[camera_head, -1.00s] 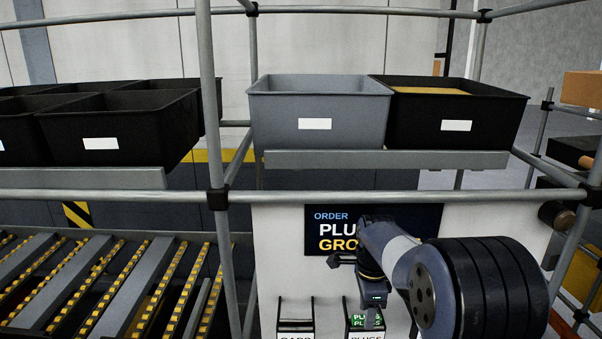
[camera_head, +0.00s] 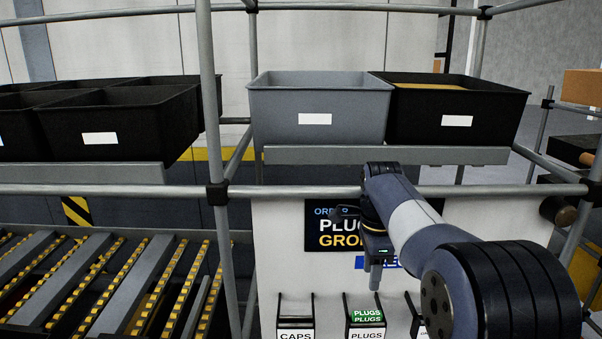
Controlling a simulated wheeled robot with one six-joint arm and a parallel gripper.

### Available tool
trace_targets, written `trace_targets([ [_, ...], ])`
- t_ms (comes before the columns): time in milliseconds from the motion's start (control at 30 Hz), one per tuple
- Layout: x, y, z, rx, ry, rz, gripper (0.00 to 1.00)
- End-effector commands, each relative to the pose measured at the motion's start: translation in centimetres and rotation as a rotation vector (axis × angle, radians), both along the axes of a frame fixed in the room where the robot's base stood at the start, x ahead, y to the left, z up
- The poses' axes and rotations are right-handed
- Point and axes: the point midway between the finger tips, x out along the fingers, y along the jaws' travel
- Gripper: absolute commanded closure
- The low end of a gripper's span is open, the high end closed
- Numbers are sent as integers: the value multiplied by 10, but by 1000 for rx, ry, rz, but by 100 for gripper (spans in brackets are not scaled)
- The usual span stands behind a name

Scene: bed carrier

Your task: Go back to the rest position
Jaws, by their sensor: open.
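My gripper (camera_head: 374,283) hangs at the end of my arm, pointing down, in front of the white panel with the order sign (camera_head: 333,228). Its fingers are small in this view and look empty. It is above the PLUGS holder (camera_head: 366,334), apart from it. The PLUGS holder has green cards in it. My arm covers the right part of the order sign.
A grey bin (camera_head: 318,115) and a black bin (camera_head: 458,113) sit on the shelf above. A horizontal rail (camera_head: 290,191) crosses close to my arm. A roller rack (camera_head: 100,285) lies left.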

Motion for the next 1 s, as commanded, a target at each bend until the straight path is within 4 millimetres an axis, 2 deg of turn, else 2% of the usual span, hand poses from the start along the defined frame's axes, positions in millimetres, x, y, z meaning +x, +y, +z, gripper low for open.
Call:
trace_targets([
  [33, -2, 0, -18, 0, 17, 0, 57],
  [500, -2, 0, -111, 0, 16, 0, 57],
  [533, -1, 0, -95, 0, 8, 0, 57],
  [700, -1, 0, -65, 0, 8, 0, 57],
  [833, -1, 0, -49, 0, 9, 0, 57],
  [1000, -2, 0, -40, 0, 12, 0, 57],
])
